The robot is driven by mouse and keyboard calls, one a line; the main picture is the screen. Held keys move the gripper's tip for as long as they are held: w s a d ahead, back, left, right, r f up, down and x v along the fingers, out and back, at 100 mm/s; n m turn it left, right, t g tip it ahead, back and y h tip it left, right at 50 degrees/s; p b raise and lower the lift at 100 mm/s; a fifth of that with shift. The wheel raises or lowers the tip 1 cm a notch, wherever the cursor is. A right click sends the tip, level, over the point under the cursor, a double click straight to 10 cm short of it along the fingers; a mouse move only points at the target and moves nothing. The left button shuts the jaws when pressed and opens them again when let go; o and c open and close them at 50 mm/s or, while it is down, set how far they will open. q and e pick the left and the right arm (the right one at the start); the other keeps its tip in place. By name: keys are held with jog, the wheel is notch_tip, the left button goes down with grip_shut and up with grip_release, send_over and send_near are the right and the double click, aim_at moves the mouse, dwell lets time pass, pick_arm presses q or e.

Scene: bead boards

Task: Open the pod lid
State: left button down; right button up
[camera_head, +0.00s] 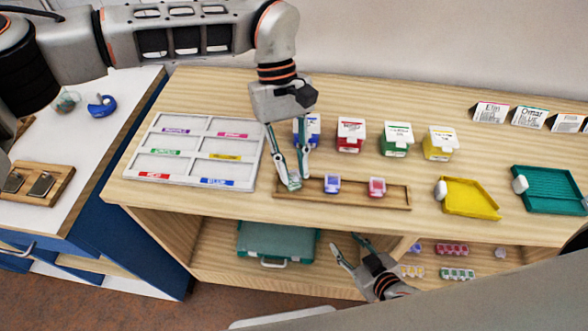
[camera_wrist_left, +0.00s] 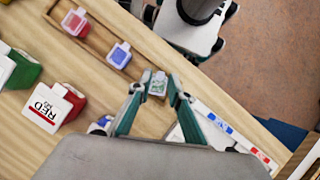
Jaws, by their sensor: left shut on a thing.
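A small pale-green and white pod (camera_wrist_left: 158,84) sits between the fingertips of my left gripper (camera_wrist_left: 158,92); the left gripper also shows in the head view (camera_head: 293,178). The left gripper is shut on the pod at the left end of the wooden tray (camera_head: 393,203). The pod is mostly covered in the head view, and its lid position is too small to tell. A blue pod (camera_head: 332,184) and a red-pink pod (camera_head: 377,187) stand apart in the same tray. My right gripper (camera_head: 348,245) is open and empty, below the table's front edge.
A labelled white sorting board (camera_head: 142,162) lies left of the tray. Blue, red (camera_head: 350,135), green (camera_head: 397,140) and yellow (camera_head: 439,144) boxes stand behind it. Yellow (camera_head: 468,197) and teal (camera_head: 548,190) trays lie right. A teal case (camera_head: 277,243) is on the shelf below.

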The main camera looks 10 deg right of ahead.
pick_arm(q)
jog(key=shift+w+f+g+b, duration=0.1)
jog(key=shift+w+g+b, duration=0.2)
jog(key=shift+g+b, duration=0.45)
jog(key=shift+w+g+b, duration=0.1)
jog(key=shift+g+b, duration=0.15)
jog(key=shift+b, duration=0.1)
pick_arm(e)
jog(key=shift+s+f, duration=0.2)
jog(key=shift+f, duration=0.7)
jog(key=shift+s+f, duration=0.2)
jog(key=shift+f, duration=0.65)
pick_arm(q)
jog(key=shift+r, duration=0.2)
jog(key=c, duration=1.8)
grip_release()
pick_arm(e)
jog(key=shift+r, duration=0.1)
pick_arm(q)
jog(key=shift+v, duration=3.75)
jog(key=shift+a, duration=0.15)
